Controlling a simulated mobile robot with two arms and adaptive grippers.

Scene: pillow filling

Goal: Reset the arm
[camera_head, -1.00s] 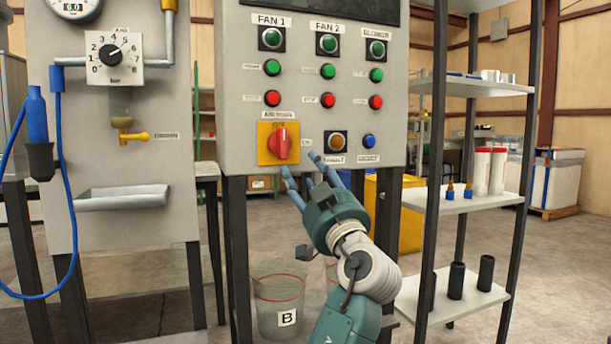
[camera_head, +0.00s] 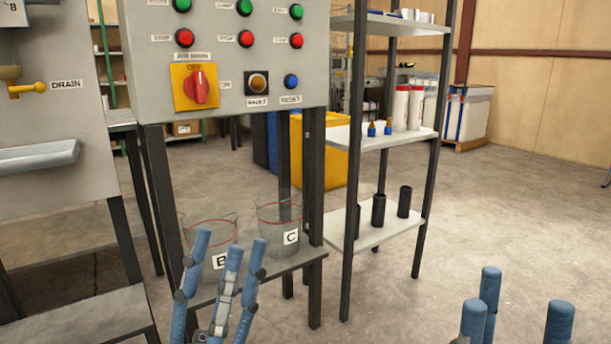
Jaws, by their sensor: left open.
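My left gripper (camera_head: 230,252) is low in the head view, its blue fingers pointing up and spread apart, with nothing held. Its fingers overlap the view of the bucket marked B (camera_head: 211,232); I cannot tell how far apart they are. My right gripper (camera_head: 512,300) shows at the bottom right, with blue fingers up and apart, no object between them; its base is below the frame. Both grippers appear clear of the control panel (camera_head: 150,84), where the red rotary switch (camera_head: 199,87) sits on a yellow plate.
A bucket marked C (camera_head: 280,225) stands beside B on the low shelf under the panel. A shelf rack (camera_head: 349,217) right of it holds black cylinders (camera_head: 378,210) and white bottles (camera_head: 401,108). A drain unit (camera_head: 50,185) stands left. Open floor (camera_head: 510,205) lies right.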

